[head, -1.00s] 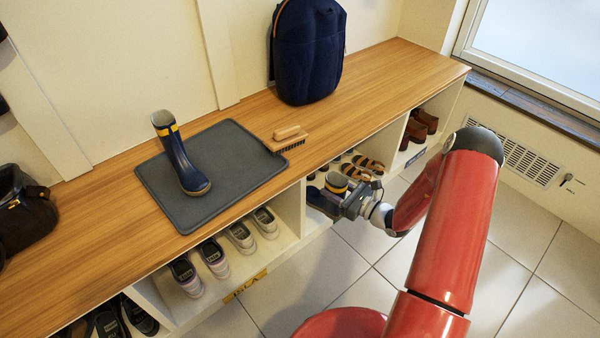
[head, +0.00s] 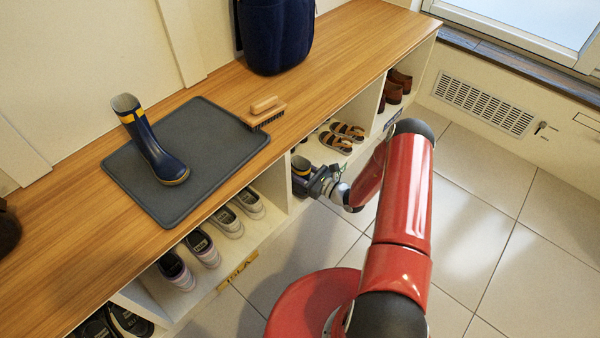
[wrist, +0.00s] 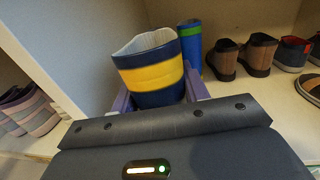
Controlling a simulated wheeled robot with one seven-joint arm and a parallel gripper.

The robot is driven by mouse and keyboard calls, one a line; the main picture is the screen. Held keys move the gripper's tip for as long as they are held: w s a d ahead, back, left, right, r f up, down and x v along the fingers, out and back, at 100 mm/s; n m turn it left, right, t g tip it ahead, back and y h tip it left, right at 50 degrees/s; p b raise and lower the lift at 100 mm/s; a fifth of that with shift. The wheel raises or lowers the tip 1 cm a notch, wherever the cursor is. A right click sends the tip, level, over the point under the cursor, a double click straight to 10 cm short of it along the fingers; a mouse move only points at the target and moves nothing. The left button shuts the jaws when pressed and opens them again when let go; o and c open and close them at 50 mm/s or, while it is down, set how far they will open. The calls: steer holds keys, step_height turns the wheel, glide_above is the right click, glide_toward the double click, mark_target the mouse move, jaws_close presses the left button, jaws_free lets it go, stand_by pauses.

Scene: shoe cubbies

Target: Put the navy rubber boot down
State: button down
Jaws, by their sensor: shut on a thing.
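A navy rubber boot with a yellow band (wrist: 150,75) is held upright between the purple fingers of my gripper (wrist: 158,95). In the head view my gripper (head: 311,177) is at the front of the middle cubby, beside its left divider, with the boot's top (head: 300,166) just showing. The boot's sole is hidden, so I cannot tell whether it touches the shelf. A second navy boot with a yellow band (head: 153,148) stands on the grey mat (head: 215,130) on the bench top.
A blue and green cylindrical thing (wrist: 190,48) stands behind the held boot, with brown shoes (wrist: 258,54) to its right. The divider (wrist: 50,65) is close on the left. Sandals (head: 340,137) lie on the shelf; a brush (head: 264,112) lies by the mat.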

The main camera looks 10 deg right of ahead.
steer(key=shift+f, duration=0.4)
steer(key=c, duration=0.7)
jaws_free()
steer(key=shift+r, duration=0.2)
steer(key=v, duration=1.2)
steer(key=shift+f, duration=0.1)
